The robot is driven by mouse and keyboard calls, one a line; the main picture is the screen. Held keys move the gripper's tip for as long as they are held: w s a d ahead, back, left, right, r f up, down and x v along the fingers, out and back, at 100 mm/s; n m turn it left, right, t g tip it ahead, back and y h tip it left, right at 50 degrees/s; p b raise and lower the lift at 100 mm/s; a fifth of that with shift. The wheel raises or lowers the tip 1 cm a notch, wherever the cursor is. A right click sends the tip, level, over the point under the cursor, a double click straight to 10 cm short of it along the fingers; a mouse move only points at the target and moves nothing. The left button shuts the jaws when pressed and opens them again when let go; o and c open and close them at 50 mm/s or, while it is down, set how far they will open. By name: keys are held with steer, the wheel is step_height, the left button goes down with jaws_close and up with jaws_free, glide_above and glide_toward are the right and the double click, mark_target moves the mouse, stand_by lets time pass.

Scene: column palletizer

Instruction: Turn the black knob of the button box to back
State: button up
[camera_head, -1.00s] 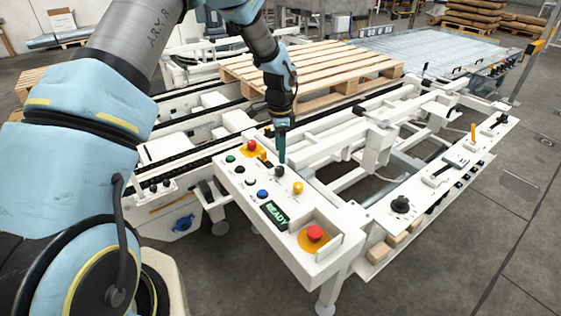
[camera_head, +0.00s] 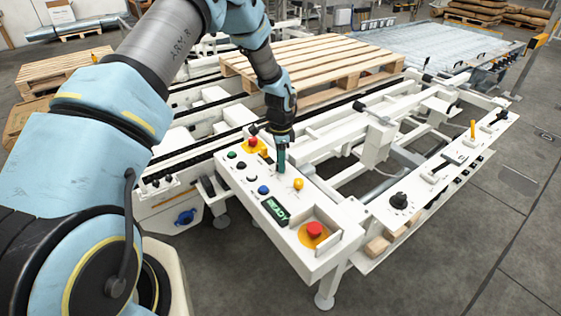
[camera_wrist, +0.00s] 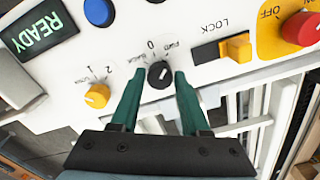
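The black knob (camera_wrist: 160,74) is on the white button box panel (camera_wrist: 215,80), with a pale pointer line on its face. Markings "0", "FWD" and "BACK" are printed around it. My gripper (camera_wrist: 160,76) has its two green fingers apart, one on each side of the knob, with small gaps visible. In the head view my gripper (camera_head: 281,170) points down at the button box (camera_head: 235,190), and the fingers hide the knob there.
A yellow knob (camera_wrist: 97,96) is close to one finger. A yellow lock switch (camera_wrist: 237,47), a red button (camera_wrist: 303,28), a blue button (camera_wrist: 99,11) and a READY display (camera_wrist: 38,34) share the panel. A wooden pallet (camera_head: 315,65) lies behind on the conveyor.

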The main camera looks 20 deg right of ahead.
jaws_close()
steer(key=shift+f+n+b, duration=0.1)
steer(key=shift+n+b, duration=0.3)
steer(key=n+b, duration=0.2)
steer(key=n, duration=0.1)
steer(key=n+b, duration=0.3)
steer(key=n, duration=0.2)
steer(key=shift+n, duration=0.3)
steer(key=n+b, duration=0.1)
steer(key=n, duration=0.3)
steer(key=shift+b, duration=0.4)
steer(key=shift+n+b, duration=0.3)
steer(key=shift+n, duration=1.9)
